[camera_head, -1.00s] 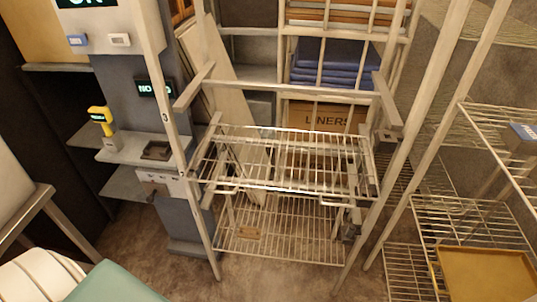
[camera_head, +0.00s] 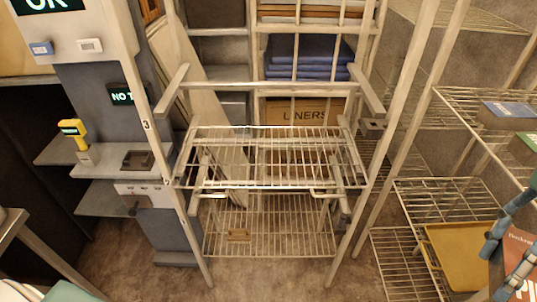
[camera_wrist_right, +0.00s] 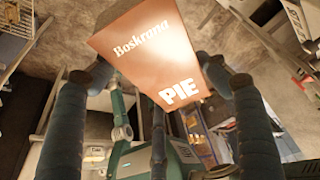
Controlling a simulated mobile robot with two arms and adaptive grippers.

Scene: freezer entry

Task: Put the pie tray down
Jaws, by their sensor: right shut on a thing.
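The pie tray (camera_wrist_right: 160,50) is a reddish-brown pack lettered "Boskrana" and "PIE" in white. It fills the upper middle of the right wrist view between the dark blue fingers of my right gripper (camera_wrist_right: 158,78), which is shut on it. In the head view the pie tray (camera_head: 518,262) shows only partly at the lower right edge, with my right gripper's fingers (camera_head: 508,238) across it. The pack's far side is hidden. My left gripper is not in view.
A yellow scanner (camera_head: 75,133) stands on a grey ledge at left. Bare floor lies in front.

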